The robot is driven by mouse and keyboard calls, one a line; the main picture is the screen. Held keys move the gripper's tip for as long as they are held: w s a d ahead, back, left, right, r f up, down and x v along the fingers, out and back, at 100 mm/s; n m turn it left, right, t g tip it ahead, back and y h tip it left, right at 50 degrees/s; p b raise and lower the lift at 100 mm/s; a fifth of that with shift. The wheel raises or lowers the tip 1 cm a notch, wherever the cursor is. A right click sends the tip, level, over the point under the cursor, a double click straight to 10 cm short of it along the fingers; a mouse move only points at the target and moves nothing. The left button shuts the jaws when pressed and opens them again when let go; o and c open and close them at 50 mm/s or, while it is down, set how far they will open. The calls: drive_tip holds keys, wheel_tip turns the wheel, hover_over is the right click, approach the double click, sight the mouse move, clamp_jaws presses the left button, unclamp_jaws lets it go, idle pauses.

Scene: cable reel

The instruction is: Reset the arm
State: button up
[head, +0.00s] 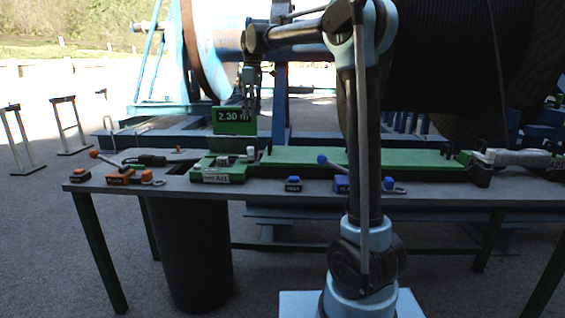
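My arm stands in front of the table at the right of centre, its upper links bent over to the left. My gripper (251,108) hangs pointing down above the table, in front of the green display (228,120) that reads 2.30 m. Its two fingers look apart, with nothing seen between them. The fingertips are small and dark here.
The grey table (240,190) carries a green measuring unit (215,172), a long green guide (350,157), orange controls (118,176) and blue controls (293,184). A large cable reel (450,65) stands behind. A dark bin (190,250) is below the table.

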drive_tip(key=s+d+f+m+t, duration=0.1)
drive_tip(key=s+d+f+m, duration=0.25)
drive_tip(key=s+d, duration=0.6)
drive_tip(key=s+d+f+m, duration=0.3)
drive_tip(key=s+d+f, duration=0.2)
drive_tip(key=s+d, duration=0.45)
drive_tip(key=s+d+f+m, duration=0.2)
drive_tip(key=s+d+f, duration=0.2)
drive_tip(key=s+f, duration=0.2)
drive_tip(key=s+d+f+m+t, duration=0.1)
drive_tip(key=s+d+f, duration=0.3)
drive_tip(key=f, duration=0.4)
drive_tip(key=s+d+f+m+t, duration=0.1)
drive_tip(key=s+d+f+m, duration=0.2)
drive_tip(key=s+f, duration=0.4)
drive_tip(key=shift+s+d+f+m, duration=0.35)
drive_tip(key=shift+d+f+m, duration=0.05)
drive_tip(key=shift+f+m, duration=0.05)
